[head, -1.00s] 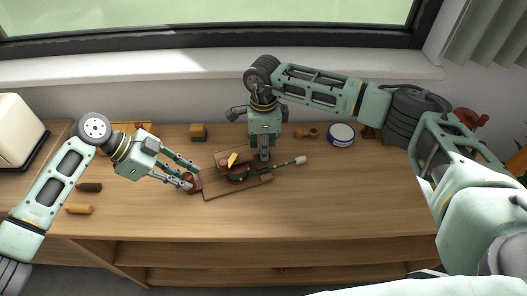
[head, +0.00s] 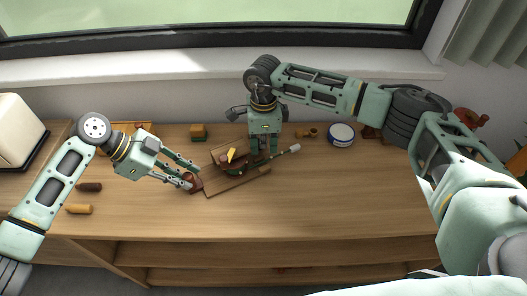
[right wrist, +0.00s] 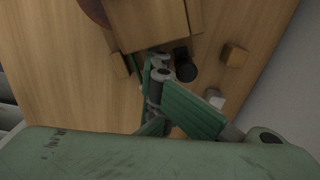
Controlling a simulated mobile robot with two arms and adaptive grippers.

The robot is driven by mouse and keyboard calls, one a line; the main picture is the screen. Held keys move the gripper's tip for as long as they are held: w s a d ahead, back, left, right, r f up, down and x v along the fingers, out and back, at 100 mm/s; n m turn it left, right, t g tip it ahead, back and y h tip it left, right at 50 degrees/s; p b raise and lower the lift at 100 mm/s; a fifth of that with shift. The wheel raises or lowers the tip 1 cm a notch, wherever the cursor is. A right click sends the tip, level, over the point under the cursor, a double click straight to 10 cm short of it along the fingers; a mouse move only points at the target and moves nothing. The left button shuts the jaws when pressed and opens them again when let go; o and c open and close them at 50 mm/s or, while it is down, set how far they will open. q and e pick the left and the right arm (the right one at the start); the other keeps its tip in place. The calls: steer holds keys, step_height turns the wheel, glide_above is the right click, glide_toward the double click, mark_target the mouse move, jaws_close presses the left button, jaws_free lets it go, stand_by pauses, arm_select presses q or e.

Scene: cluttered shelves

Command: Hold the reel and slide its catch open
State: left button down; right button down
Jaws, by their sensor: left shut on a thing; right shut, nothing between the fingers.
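The reel assembly, a flat wooden board (head: 225,185) with a dark round part and a yellow piece (head: 231,154) on it, lies on the table in the head view. My left gripper (head: 190,181) is shut on a reddish-brown part (head: 196,186) at the board's left end. I cannot make out the catch.
A blue-and-white round tin (head: 341,134) stands to the right. Brown (head: 89,187) and tan (head: 79,209) pieces lie near my left arm. The table front right is clear.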

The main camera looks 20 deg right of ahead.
steer(key=shift+w+d, duration=0.25)
steer(key=shift+d, duration=1.2)
steer(key=shift+w+d, duration=0.3)
steer(key=shift+d, duration=1.2)
steer(key=shift+w+d, duration=0.25)
steer(key=shift+d, duration=1.2)
stand_by(3.6)
